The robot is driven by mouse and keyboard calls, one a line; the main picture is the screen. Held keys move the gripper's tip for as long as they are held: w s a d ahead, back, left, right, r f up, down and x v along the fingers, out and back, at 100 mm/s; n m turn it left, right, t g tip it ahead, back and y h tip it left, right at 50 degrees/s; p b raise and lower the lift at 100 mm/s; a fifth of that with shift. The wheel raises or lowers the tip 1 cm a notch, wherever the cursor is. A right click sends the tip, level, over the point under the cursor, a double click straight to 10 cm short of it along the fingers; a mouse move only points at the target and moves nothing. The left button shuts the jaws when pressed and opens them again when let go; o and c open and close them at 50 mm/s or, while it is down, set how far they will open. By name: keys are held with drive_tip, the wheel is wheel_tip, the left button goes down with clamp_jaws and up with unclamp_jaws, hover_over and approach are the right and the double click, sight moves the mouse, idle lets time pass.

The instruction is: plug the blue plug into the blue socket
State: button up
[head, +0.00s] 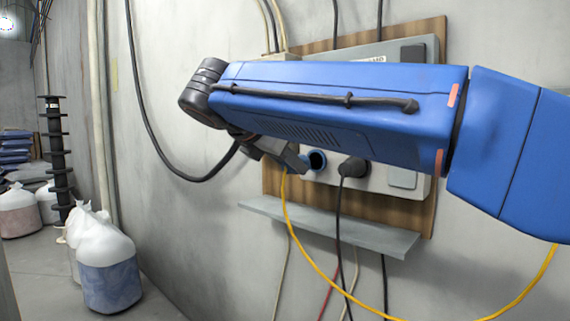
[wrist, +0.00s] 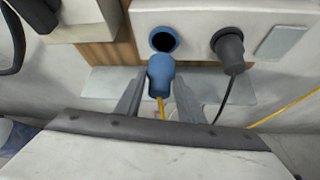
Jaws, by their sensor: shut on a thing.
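My gripper (wrist: 159,88) is shut on the blue plug (wrist: 161,72), with a finger on each side of it in the wrist view. A yellow cable (wrist: 162,108) hangs from the plug. The blue socket (wrist: 165,40) is a blue ring with an open, dark hole. In the wrist view the plug's upper end is just below that hole, and the plug is not in it. In the head view my gripper (head: 284,157) is just left of the socket (head: 317,160), which shows under my arm. The plug is mostly hidden there.
A black plug (wrist: 228,48) with a black cable sits right of the socket on the grey panel box (head: 377,180). A grey shelf (head: 360,232) juts out below. Cables hang by the wall. White sacks (head: 106,262) stand on the floor at left.

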drive_tip(key=shift+w+d, duration=0.6)
drive_tip(key=shift+w, duration=0.15)
drive_tip(key=shift+w+d, duration=0.55)
drive_tip(key=shift+w, duration=0.2)
drive_tip(key=shift+w+d, duration=0.4)
drive_tip(key=shift+w, duration=0.1)
idle(1.3)
drive_tip(key=o, duration=1.1)
drive_tip(key=shift+s, duration=0.1)
drive_tip(key=v, duration=1.7)
drive_tip(key=shift+s+a+r, duration=0.1)
drive_tip(key=shift+r, duration=0.1)
